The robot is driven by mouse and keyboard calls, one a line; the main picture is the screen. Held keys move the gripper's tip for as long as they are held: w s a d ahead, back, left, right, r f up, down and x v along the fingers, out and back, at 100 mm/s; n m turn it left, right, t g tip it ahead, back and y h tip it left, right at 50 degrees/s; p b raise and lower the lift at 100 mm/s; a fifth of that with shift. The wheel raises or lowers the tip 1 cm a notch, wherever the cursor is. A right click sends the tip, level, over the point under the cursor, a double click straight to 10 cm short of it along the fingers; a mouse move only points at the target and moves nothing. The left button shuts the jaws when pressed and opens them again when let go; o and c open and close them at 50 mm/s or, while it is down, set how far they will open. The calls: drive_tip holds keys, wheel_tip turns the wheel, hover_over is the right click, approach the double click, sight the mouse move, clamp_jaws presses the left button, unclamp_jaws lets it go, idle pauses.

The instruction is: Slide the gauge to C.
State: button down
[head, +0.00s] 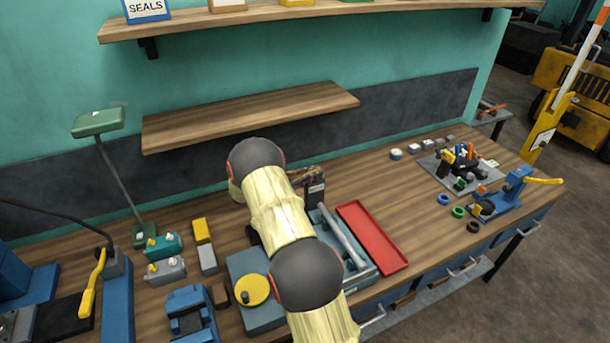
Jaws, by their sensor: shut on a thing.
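My arm crosses the middle of the head view, and my gripper (306,174) shows only in small part beyond its upper joint. It is shut on a small dark upright block with a pale face, which looks like the gauge (315,193). The fingertips are too small to make out. The gauge stands at the far end of a blue-grey fixture (361,277) that carries a long grey cylinder (342,238). My arm hides the fixture's left side. No mark C can be read here.
A red tray (372,237) lies just right of the fixture. A blue-grey box with a yellow disc (252,289) stands left of my arm. A wooden shelf (250,115) overhangs the back of the bench. Bare bench top lies right of the tray.

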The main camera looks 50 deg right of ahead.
drive_tip(key=shift+w+d+r, duration=0.1)
drive_tip(key=shift+d+r, duration=0.05)
drive_tip(key=shift+r, duration=0.15)
drive_tip(key=c, duration=2.1)
unclamp_jaws()
drive_tip(key=shift+d, duration=0.1)
drive_tip(key=shift+o, duration=1)
drive_tip(key=shift+f, duration=0.15)
drive_tip(key=v, duration=1.2)
